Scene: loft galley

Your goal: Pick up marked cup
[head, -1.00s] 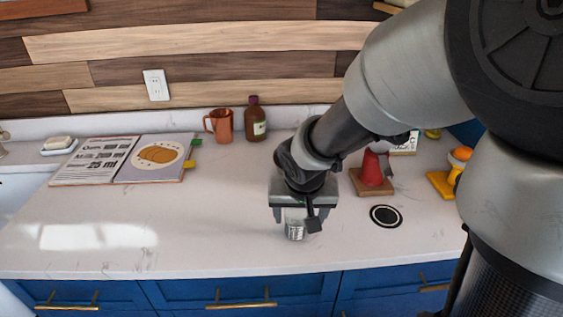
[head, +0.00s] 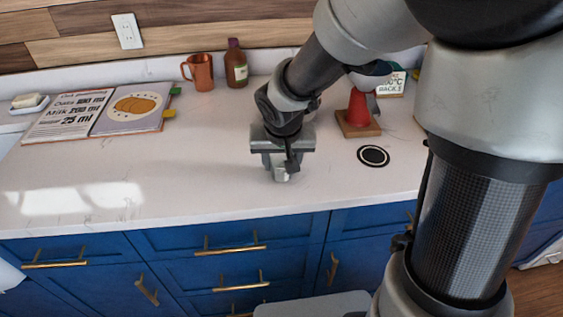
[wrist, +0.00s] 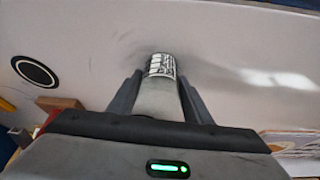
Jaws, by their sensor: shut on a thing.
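A small pale cup with black printed marks (wrist: 161,66) stands out between my two fingers in the wrist view. Its lower body shows as a pale patch under my gripper in the head view (head: 282,175). My gripper (head: 281,163) is shut on the cup, with one grey finger on each side of it. The cup is at or just above the white counter (head: 190,200), near its front edge. I cannot tell whether it touches the counter. Most of the cup is hidden by my gripper in the head view.
A black ring-marked disc (head: 373,156) lies to the right. Behind it a red cone-like thing (head: 357,108) stands on a wooden block. An orange mug (head: 199,71), a brown bottle (head: 236,64) and an open book (head: 100,113) are further back. The counter's left front is clear.

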